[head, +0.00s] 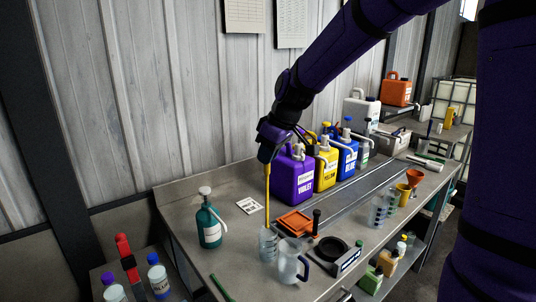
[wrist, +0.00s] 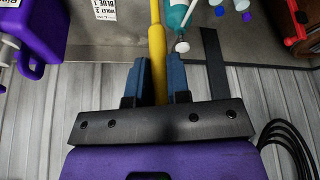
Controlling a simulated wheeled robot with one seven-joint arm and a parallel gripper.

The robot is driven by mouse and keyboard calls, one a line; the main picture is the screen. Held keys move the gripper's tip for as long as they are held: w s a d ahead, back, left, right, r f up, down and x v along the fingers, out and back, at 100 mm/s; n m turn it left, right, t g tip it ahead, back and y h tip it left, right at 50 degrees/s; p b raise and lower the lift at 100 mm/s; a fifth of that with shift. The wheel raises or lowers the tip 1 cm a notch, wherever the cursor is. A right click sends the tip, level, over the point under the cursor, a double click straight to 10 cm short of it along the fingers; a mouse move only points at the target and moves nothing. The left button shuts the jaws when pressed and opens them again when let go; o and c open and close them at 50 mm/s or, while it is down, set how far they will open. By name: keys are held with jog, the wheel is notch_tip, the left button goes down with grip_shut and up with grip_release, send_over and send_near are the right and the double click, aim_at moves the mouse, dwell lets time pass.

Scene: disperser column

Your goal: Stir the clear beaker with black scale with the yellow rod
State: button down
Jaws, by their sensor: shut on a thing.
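My gripper (wrist: 158,82) is shut on the yellow rod (wrist: 157,45), with one blue finger on each side of it. In the head view the rod (head: 267,195) hangs down nearly upright from my gripper (head: 267,158). Its lower end is at the clear beaker (head: 268,244) with markings on its wall, at the front of the bench. The lower end appears to be inside this beaker, but the depth is hard to tell. A clear jug with a dark handle (head: 289,262) stands just right of the beaker. The beaker is not clearly visible in the wrist view.
A teal bottle (head: 209,226) stands left of the beaker. An orange tray (head: 295,222) and a black-topped scale (head: 333,250) lie to the right. Purple (head: 294,178), yellow (head: 326,170) and blue (head: 348,158) canisters line the back. Other marked beakers (head: 380,210) stand farther right.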

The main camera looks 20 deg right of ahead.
dwell(0.3)
jog(key=shift+r, duration=2.5)
